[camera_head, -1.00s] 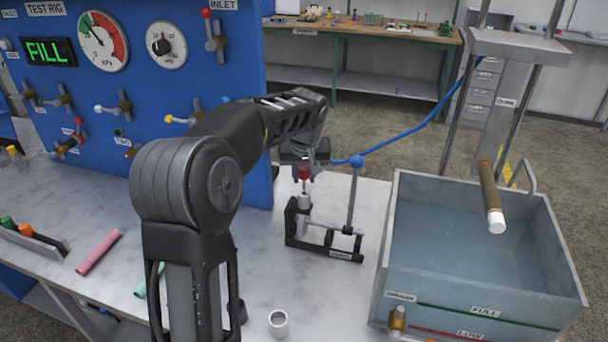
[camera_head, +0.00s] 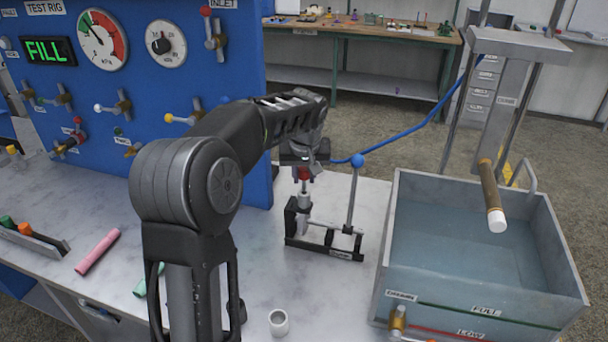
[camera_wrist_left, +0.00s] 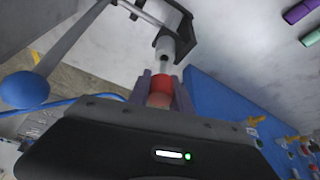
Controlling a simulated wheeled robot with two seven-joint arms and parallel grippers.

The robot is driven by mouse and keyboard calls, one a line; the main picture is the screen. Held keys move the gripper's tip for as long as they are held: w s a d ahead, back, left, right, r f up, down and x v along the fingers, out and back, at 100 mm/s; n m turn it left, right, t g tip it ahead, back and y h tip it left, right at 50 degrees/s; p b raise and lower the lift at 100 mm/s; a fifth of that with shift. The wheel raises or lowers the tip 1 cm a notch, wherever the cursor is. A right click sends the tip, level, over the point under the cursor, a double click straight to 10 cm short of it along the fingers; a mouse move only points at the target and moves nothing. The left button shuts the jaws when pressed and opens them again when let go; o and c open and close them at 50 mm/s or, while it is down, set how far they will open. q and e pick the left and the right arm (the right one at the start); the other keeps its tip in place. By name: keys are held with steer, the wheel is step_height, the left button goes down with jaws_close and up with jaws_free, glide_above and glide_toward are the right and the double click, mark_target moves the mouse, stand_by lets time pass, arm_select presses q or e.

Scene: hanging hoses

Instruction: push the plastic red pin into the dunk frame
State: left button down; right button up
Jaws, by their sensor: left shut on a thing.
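A red plastic piece (camera_head: 304,174), which looks like the red pin, is between the fingers of my left gripper (camera_head: 304,166). It also shows in the left wrist view (camera_wrist_left: 162,85), with the gripper (camera_wrist_left: 161,82) shut on it. Below it, a thin metal rod leads to a light grey cylinder on a small black stand (camera_head: 290,228); I cannot tell whether the rod is joined to the red piece. My right gripper is out of view.
The water tank (camera_head: 570,262) is right of the stand. A blue-knobbed lever (camera_head: 357,161) rises beside the gripper, with a blue hose (camera_head: 425,122) behind. A brown tube (camera_head: 488,185) points over the water. A white cup (camera_head: 278,323) and pink tube (camera_head: 97,252) are on the bench.

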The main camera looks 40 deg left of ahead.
mark_target(304, 171)
arm_select(q)
steer(key=shift+f+b, duration=1.1)
steer(key=shift+f, duration=0.45)
steer(key=c, duration=1.1)
jaws_free()
steer(key=b+v, duration=0.1)
steer(key=v, duration=0.6)
steer(key=shift+s+d+r, duration=0.1)
steer(key=shift+s+r, duration=0.05)
steer(key=shift+r, duration=0.2)
